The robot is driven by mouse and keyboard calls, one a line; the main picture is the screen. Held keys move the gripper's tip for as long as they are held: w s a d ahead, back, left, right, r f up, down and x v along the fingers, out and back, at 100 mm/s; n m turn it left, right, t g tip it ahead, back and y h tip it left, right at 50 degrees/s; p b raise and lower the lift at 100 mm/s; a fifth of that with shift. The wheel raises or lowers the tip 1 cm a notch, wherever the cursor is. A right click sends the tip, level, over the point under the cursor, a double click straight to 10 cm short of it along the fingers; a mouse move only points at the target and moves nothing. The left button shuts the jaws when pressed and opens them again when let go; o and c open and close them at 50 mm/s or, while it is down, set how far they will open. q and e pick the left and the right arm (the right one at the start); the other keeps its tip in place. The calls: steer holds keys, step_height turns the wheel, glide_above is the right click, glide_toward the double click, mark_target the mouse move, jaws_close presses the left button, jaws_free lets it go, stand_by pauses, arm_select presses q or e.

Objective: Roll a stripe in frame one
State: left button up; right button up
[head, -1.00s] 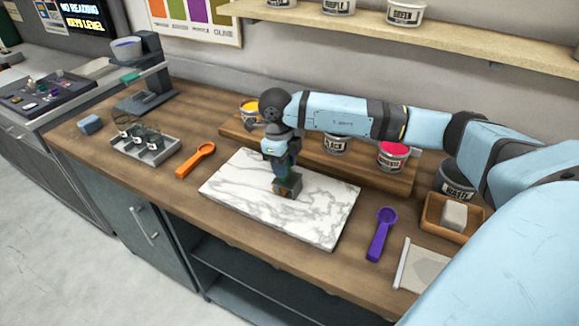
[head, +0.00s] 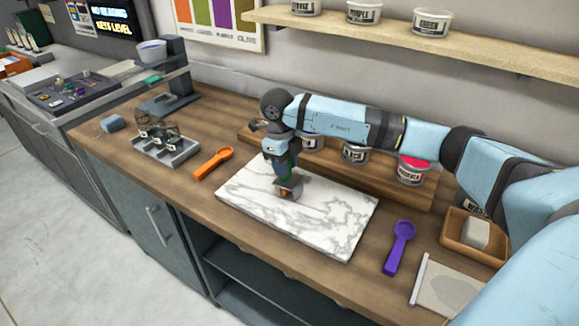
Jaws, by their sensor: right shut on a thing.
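My right gripper (head: 287,178) is shut on a small tool (head: 289,190) with an orange patch low on it and some green above. It holds the tool at the left part of a white marble slab (head: 320,222). I cannot tell whether the tool touches the slab. A pale sheet (head: 445,290) with a light strip along its left edge lies at the front right of the bench. No marked frame can be made out on the sheet or slab. My left gripper is not in view.
An orange scoop (head: 213,163) lies left of the slab, a purple scoop (head: 399,247) right of it. Ink tubs, one pink (head: 412,172), stand on a riser behind. A grey tray (head: 180,157) holds dark wiry items. A wooden box (head: 467,252) holds a pale block.

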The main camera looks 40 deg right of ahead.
steer(key=shift+r+p, duration=1.55)
steer(key=shift+r, duration=1.45)
